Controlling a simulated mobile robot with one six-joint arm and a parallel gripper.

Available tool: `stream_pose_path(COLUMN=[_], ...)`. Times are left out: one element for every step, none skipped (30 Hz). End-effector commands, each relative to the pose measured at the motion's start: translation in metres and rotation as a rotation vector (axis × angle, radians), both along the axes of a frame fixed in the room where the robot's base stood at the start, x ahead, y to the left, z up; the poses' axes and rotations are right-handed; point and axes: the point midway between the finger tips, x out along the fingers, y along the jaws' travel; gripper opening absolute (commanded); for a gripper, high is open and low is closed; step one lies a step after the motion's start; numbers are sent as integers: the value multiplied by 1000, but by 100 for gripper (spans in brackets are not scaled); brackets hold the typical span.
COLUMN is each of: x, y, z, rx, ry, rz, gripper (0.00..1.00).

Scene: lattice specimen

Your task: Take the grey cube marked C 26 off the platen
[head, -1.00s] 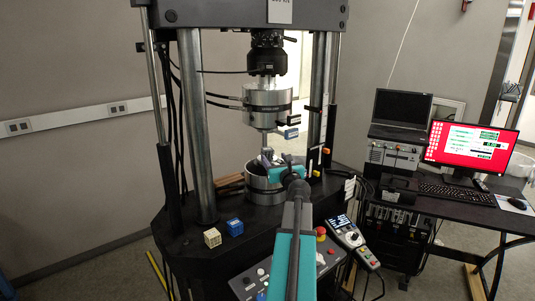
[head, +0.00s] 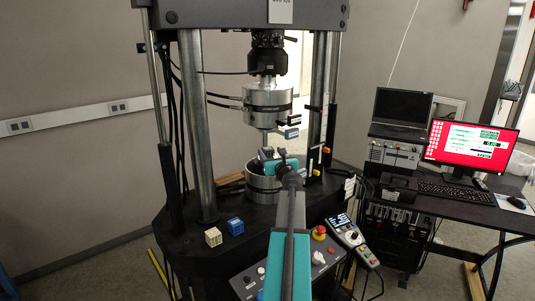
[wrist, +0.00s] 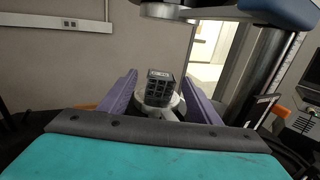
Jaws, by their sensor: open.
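The grey cube (wrist: 159,88) is a dark lattice block with a pale label on its top edge, too small to read for certain. In the wrist view it stands upright on the pale round platen (wrist: 148,103). My gripper (wrist: 155,84) is open, with one purple finger on each side of the cube and visible gaps between. In the head view my gripper (head: 278,155) is at the lower platen (head: 262,183), and my arm hides most of the cube there.
Steel columns (head: 197,125) flank the space. A cream cube (head: 213,237) and a blue cube (head: 235,226) stand on the machine's front ledge. A hand controller (head: 350,236) is at the right.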

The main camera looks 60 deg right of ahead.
Motion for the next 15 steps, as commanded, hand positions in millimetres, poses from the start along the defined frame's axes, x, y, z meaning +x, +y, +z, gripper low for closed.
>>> stream_pose_path(x=[0, 0, 0, 0, 1, 2, 2, 4, 5, 7, 9, 11, 13, 15, 18], y=[0, 0, 0, -1, -1, -2, -3, -4, -6, -7, -9, -11, -13, -15, -17], z=[0, 0, 0, 0, 0, 0, 1, 1, 1, 1, 1, 1, 1, 1, 1], rx=[0, 0, 0, 0, 0, 0, 0, 0, 0, 0, 0, 0, 0, 0, 1], ry=[0, 0, 0, 0, 0, 0, 0, 0, 0, 0, 0, 0, 0, 0, -1], rz=[0, 0, 0, 0, 0, 0, 0, 0, 0, 0, 0, 0, 0, 0, 0], gripper=[57, 57, 57, 57, 57, 57, 57, 57, 57, 57, 57, 57, 57, 57, 57])
